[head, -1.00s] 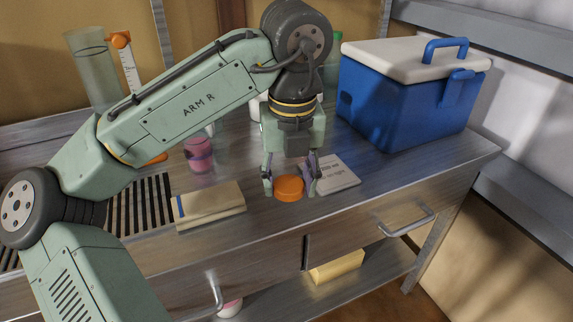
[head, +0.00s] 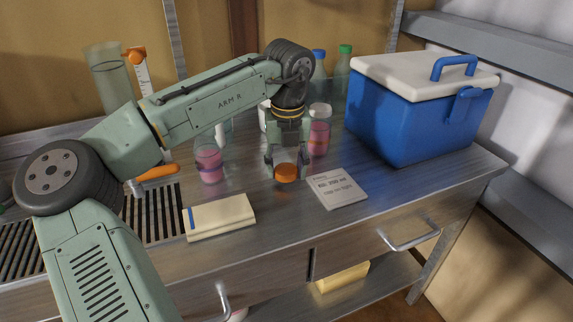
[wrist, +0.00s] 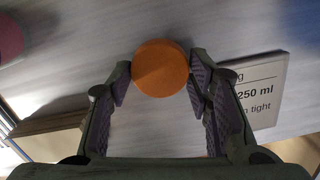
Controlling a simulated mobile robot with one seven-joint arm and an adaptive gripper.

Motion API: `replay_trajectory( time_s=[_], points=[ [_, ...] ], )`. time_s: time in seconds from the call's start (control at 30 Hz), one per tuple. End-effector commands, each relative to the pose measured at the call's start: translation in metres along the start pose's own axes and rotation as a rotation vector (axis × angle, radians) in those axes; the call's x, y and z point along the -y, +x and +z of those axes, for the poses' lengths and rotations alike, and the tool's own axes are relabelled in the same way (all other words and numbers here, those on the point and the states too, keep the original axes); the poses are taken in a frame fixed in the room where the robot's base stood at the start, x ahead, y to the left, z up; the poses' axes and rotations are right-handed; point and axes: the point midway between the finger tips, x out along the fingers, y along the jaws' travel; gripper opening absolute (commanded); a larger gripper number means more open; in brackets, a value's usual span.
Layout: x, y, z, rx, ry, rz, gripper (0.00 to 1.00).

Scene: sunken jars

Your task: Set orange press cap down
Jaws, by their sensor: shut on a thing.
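The orange press cap (head: 286,173) is a short round disc between the fingertips of my gripper (head: 286,160). In the wrist view the orange cap (wrist: 160,67) sits between the two purple-padded fingers of my gripper (wrist: 159,80), which is shut on it. In the head view the cap is low over the steel bench top (head: 270,215); I cannot tell whether it touches the bench. The cap's far side is hidden.
A jar of pink liquid (head: 208,163) stands to the left and another pink jar (head: 319,135) behind right. A printed card (head: 338,189) lies to the right, a cream folded cloth (head: 220,217) front left. A blue cooler (head: 405,120) fills the back right.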

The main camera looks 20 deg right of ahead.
Motion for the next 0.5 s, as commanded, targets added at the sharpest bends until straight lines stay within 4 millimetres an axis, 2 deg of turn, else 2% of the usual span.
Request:
replay_trajectory(
  time_s=[0.5],
  points=[
    [0.0007, 0.0087, -0.0015, -0.002, 0.001, -0.002, 0.33]
  ],
)
